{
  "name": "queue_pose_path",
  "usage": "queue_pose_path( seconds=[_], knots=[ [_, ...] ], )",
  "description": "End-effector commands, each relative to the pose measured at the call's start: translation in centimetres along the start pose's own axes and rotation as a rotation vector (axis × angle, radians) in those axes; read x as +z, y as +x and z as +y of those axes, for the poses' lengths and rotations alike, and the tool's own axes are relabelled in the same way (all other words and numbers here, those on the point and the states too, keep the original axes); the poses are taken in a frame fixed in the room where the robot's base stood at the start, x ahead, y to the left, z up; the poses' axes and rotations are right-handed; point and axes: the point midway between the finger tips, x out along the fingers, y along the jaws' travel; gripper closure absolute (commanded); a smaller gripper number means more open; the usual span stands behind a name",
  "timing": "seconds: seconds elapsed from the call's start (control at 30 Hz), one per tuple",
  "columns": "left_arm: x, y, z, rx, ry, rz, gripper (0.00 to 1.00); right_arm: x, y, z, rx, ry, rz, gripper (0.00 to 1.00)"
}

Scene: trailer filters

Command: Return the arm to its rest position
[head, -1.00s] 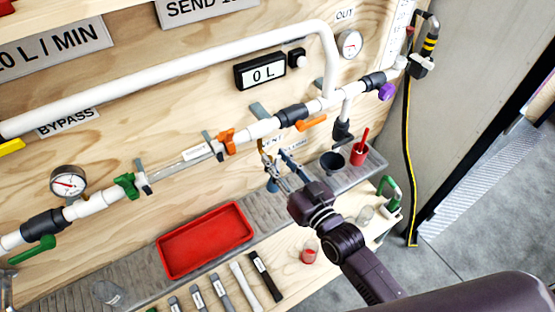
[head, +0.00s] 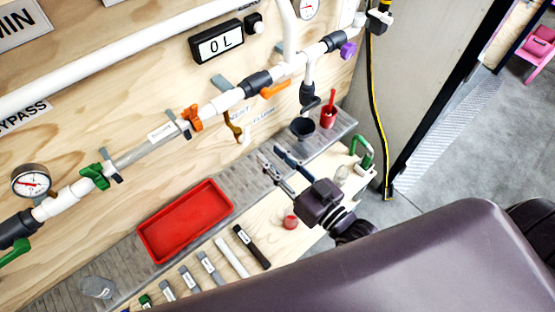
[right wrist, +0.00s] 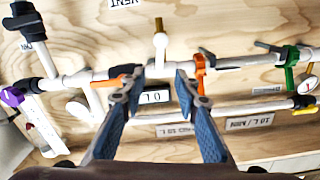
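My right arm reaches in from the lower right in the head view. Its gripper (head: 271,154) is open and empty, over the grey drip tray (head: 232,172) and in front of the plywood wall. The brass vent spout (head: 235,128) is just above and left of the fingertips, apart from them. In the right wrist view the two blue-padded fingers (right wrist: 158,76) stand apart with nothing between them, and the pipe run (right wrist: 225,63) crosses behind. My left gripper is not in view.
Labelled sticks (head: 230,258) and a small red-filled jar (head: 290,221) are at the bench front. A yellow-black hose (head: 375,110) hangs at right.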

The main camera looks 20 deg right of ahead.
Motion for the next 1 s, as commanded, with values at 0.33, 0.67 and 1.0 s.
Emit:
queue_pose_path(
  seconds=[0.33, 0.67, 1.0],
  knots=[
    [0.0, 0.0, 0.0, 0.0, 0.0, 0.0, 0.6, -0.1, -1.0, 0.0, 0.0, 0.0, 0.001, 0.71],
    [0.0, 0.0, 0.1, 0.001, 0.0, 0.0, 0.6, 0.0, -1.0, 0.0, 0.0, 0.0, 0.001, 0.71],
    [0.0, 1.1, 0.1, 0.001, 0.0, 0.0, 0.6, 8.8, -1.4, 3.3, 0.065, -0.026, -0.147, 0.71]
  ],
)
